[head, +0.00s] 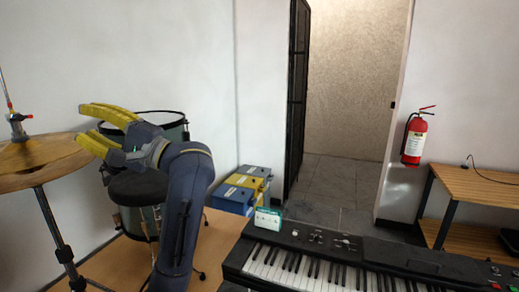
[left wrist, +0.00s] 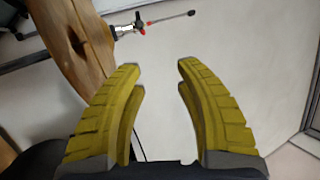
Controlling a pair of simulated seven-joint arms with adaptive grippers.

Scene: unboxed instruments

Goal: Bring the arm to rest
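My left gripper (head: 92,126) is raised in front of the drum kit in the head view, its yellow fingers pointing left toward the cymbal. In the left wrist view, its two yellow fingers (left wrist: 158,75) stand well apart with nothing between them, so it is open and empty. My left arm (head: 183,205) rises from the bottom of the head view and bends left at the wrist. My right gripper is in neither view.
A cymbal (head: 40,158) on a stand is at the left, with a drum (head: 160,122) behind my gripper. A keyboard (head: 340,262) bears a small teal-and-white box (head: 268,218). Blue and yellow cases (head: 240,190) lie near the wall.

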